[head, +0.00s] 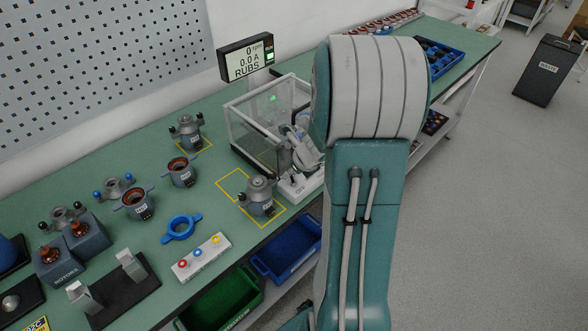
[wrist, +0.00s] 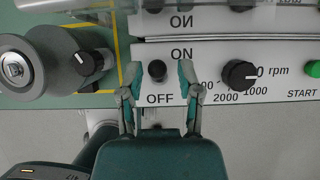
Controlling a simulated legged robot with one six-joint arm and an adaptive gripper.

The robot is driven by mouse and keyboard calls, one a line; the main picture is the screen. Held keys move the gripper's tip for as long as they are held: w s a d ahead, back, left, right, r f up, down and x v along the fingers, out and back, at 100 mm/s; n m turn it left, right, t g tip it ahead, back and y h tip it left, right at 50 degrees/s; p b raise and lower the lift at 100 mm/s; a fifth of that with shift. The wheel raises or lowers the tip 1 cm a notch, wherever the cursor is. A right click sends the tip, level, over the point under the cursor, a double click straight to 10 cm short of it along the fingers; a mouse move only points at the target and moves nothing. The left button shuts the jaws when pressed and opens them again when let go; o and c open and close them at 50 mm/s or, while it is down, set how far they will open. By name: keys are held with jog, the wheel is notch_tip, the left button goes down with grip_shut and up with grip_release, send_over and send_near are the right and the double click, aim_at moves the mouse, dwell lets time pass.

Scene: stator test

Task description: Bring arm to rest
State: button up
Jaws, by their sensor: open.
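My gripper (wrist: 157,74) is open in the wrist view, with its two teal-tipped fingers apart. A small black switch (wrist: 157,70) shows between the fingertips, on a white panel (wrist: 205,55) marked ON above and OFF below. I cannot tell whether the fingers touch the panel. In the head view my teal and white arm fills the middle and hides most of the gripper area. The white control panel (head: 297,190) shows just left of the arm, in front of a clear box (head: 262,125).
A stator unit (head: 258,195) stands in a yellow-outlined square beside the panel; more stators (head: 182,172) stand further left on the green bench. Blue (head: 287,248) and green (head: 222,303) bins sit below the bench edge.

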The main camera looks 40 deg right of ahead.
jog(key=shift+w+a+f, duration=0.1)
jog(key=shift+a, duration=0.1)
jog(key=shift+c, duration=0.3)
jog(key=c, duration=0.4)
jog(key=shift+c, duration=0.2)
jog(key=shift+s+d, duration=0.1)
jog(key=shift+s, duration=0.1)
jog(key=shift+s+d, duration=0.1)
jog(key=shift+s, duration=1.15)
jog(key=shift+c, duration=0.2)
jog(key=o, duration=0.5)
jog(key=shift+o, duration=0.2)
